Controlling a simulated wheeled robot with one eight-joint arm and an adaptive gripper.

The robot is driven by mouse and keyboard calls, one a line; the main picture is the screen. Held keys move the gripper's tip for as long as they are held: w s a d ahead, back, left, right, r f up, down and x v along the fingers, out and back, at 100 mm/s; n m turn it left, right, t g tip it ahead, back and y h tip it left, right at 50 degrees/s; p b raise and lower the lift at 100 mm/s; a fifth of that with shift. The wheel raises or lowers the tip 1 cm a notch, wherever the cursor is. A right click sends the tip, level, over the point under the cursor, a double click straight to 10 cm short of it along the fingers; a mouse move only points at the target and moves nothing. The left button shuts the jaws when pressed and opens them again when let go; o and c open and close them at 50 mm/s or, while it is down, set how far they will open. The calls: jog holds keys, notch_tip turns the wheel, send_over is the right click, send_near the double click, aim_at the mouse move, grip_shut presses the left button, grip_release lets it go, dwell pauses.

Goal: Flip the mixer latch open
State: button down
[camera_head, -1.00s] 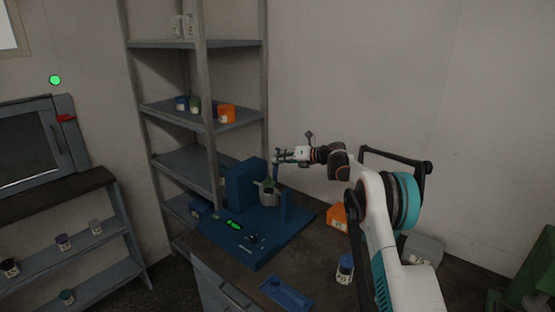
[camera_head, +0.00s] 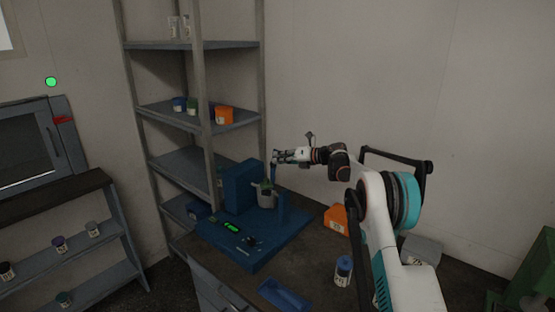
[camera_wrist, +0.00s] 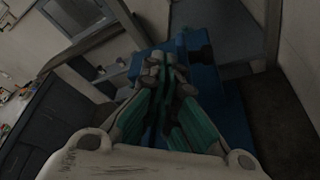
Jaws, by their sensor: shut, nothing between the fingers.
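The blue mixer (camera_head: 240,186) stands on its blue base (camera_head: 248,248) on the dark counter. A grey cup (camera_head: 266,198) sits in it, with a dark green part at the cup's top. A thin blue upright piece (camera_head: 274,170), which may be the latch, rises beside the cup. My gripper (camera_head: 278,157) is shut and empty, its tips at the top of that piece; I cannot tell whether they touch it. In the wrist view the shut fingers (camera_wrist: 165,65) point toward the blue mixer (camera_wrist: 205,75), and they hide much of it.
A tall grey shelf (camera_head: 205,115) stands behind the mixer at left. The wall behind my arm is bare.

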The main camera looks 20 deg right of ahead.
jog(key=v, duration=1.1)
jog(key=shift+s, duration=0.1)
